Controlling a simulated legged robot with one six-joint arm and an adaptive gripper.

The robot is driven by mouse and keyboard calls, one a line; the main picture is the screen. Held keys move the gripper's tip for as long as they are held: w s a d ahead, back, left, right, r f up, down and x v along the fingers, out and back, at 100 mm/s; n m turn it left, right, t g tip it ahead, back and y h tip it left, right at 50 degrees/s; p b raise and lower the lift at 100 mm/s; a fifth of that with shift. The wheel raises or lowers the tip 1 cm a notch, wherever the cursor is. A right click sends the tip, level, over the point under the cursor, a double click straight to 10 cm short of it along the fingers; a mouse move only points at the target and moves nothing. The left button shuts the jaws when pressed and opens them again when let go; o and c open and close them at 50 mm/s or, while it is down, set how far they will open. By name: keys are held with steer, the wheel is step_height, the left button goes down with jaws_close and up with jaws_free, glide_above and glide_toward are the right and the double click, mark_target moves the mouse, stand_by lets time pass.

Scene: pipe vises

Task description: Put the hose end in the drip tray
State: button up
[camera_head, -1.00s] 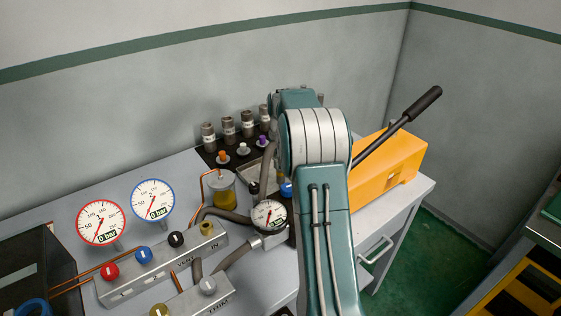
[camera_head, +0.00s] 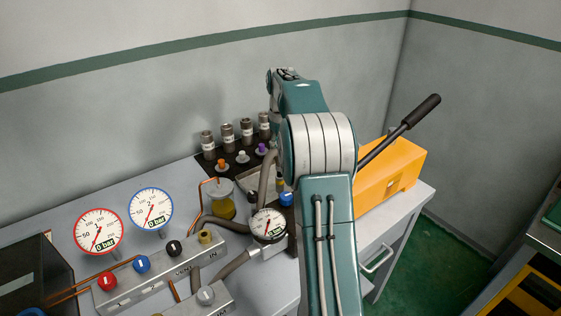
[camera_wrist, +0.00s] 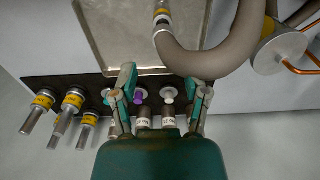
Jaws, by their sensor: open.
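In the wrist view, the grey-brown hose (camera_wrist: 205,62) bends in a wide curve. The end's tip is cut off by the top edge, and contact with the tray cannot be judged. My gripper (camera_wrist: 165,84) is open, its fingers apart with nothing held between them, and the hose end is beyond the fingertips. In the head view, the hose (camera_head: 265,168) shows beside my arm, which hides my gripper and part of the tray.
A dark rack with several labelled fittings (camera_head: 227,133) and coloured plugs stands by the wall. A yellow hand pump (camera_head: 392,178) with a long lever stands right.

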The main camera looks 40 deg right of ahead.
steer(key=shift+r, duration=1.75)
steer(key=s+a+r+t, duration=0.1)
steer(key=s+a+r, duration=0.35)
steer(key=a, duration=0.45)
steer(key=s+a+r+t, duration=0.2)
steer(key=s+a+r, duration=0.2)
steer(key=s+a, duration=0.3)
steer(key=s+a+f+t, duration=0.1)
steer(key=s+a+f, duration=0.2)
steer(key=s+a, duration=0.3)
steer(key=s+a+f+t, duration=0.1)
steer(key=s+a+f, duration=0.2)
steer(key=s+a, duration=0.4)
steer(key=s, duration=0.5)
steer(key=shift+f+t, duration=0.3)
steer(key=shift+f, duration=0.05)
